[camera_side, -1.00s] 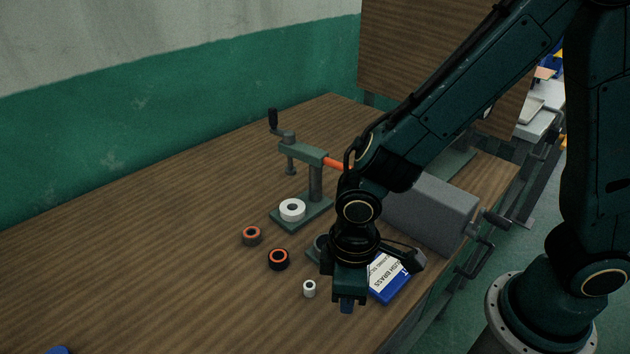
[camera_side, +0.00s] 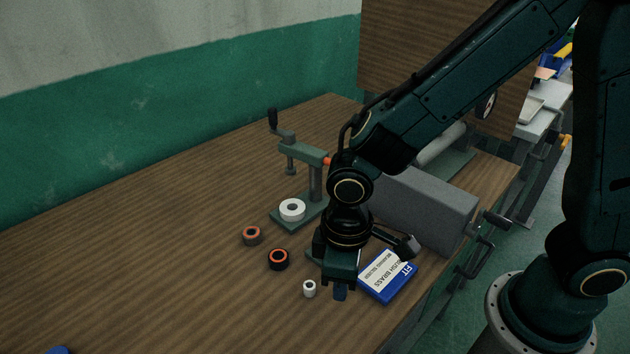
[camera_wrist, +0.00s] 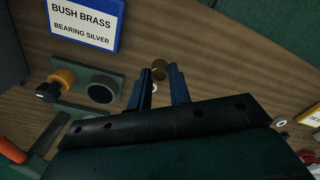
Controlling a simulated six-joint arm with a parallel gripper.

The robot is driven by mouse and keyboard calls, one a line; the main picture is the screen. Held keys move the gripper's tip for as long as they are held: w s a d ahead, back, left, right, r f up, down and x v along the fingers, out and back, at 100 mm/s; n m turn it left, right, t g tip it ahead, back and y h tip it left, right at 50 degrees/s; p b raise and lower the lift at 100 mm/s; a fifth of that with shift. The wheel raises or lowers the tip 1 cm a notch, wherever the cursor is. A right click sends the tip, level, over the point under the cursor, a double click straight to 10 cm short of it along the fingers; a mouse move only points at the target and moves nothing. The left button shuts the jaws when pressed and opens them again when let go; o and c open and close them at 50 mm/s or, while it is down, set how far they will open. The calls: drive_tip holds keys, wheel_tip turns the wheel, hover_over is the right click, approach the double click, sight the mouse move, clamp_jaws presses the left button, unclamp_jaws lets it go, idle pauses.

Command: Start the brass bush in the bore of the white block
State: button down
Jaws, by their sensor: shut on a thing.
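The white block (camera_side: 292,209) is a round white piece with a dark bore facing up, standing on the green base of a hand press in the side view. My gripper (camera_side: 340,292) is in front of the block and to its right, apart from it, low over the table. In the wrist view my gripper (camera_wrist: 158,84) is shut on the brass bush (camera_wrist: 158,69), a small brown-gold piece at the fingertips. In the side view the fingers hide the bush.
The press (camera_side: 315,180) has an arm and handle rising beside the block. An orange-black ring (camera_side: 278,259), a brown ring (camera_side: 251,235) and a small white ring (camera_side: 309,288) lie nearby. A blue-edged card (camera_side: 388,277) and a grey box (camera_side: 425,208) are to the right.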

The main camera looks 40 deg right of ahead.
drive_tip(key=w+d+r+m, duration=0.2)
drive_tip(key=w+d+m, duration=0.3)
drive_tip(key=w+m, duration=0.3)
drive_tip(key=w+d+r+m, duration=0.2)
drive_tip(key=w+d+m, duration=0.4)
drive_tip(key=w, duration=1)
drive_tip(key=m, duration=0.2)
drive_tip(key=shift+m, duration=0.3)
drive_tip(key=shift+w+f, duration=0.1)
drive_tip(key=shift+f, duration=3)
wheel_tip(320, 180, up, 6)
drive_tip(key=shift+r, duration=0.2)
